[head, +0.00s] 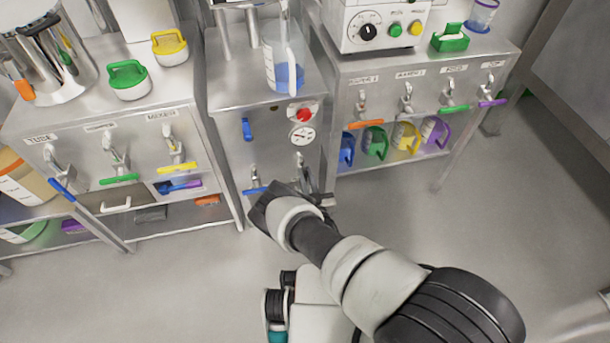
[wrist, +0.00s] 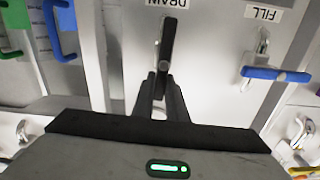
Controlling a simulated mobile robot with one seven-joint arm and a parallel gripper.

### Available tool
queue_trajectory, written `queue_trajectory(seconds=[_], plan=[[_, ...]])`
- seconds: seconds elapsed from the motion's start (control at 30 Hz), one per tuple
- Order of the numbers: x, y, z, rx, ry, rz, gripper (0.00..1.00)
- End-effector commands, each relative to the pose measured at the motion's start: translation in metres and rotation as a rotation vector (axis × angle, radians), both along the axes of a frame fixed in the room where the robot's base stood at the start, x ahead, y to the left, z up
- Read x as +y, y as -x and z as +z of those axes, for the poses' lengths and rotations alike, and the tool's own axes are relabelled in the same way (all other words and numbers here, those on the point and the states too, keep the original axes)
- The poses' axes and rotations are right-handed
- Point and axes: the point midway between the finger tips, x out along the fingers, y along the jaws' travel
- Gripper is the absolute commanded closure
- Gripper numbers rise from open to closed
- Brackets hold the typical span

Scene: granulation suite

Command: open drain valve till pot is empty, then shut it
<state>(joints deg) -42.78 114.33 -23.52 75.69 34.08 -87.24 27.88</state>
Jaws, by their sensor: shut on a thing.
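The drain valve has a black lever (wrist: 168,45) under an upside-down DRAIN label (wrist: 168,3) in the wrist view. The lever stands nearly upright in that picture. My gripper (wrist: 161,82) is shut on the lever's near end. In the head view my gripper (head: 318,199) is low at the front of the middle steel cabinet (head: 225,85), and the wrist partly hides the drain valve (head: 301,164). A clear jug with blue liquid (head: 288,76) stands on this cabinet. I cannot tell which vessel is the pot, nor its level.
The fill valve's blue handle (wrist: 276,74) lies crosswise beside the drain. A gauge (head: 302,136) and red button (head: 305,115) sit above. Benches with coloured valve handles flank the cabinet; coloured jugs (head: 406,137) stand on the right shelf. The floor at right is clear.

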Motion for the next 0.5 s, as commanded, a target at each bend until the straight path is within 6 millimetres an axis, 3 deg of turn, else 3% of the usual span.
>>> queue_trajectory(seconds=[0.5], plan=[[-0.015,-0.006,-0.003,0.114,-0.411,-0.004,1.00]])
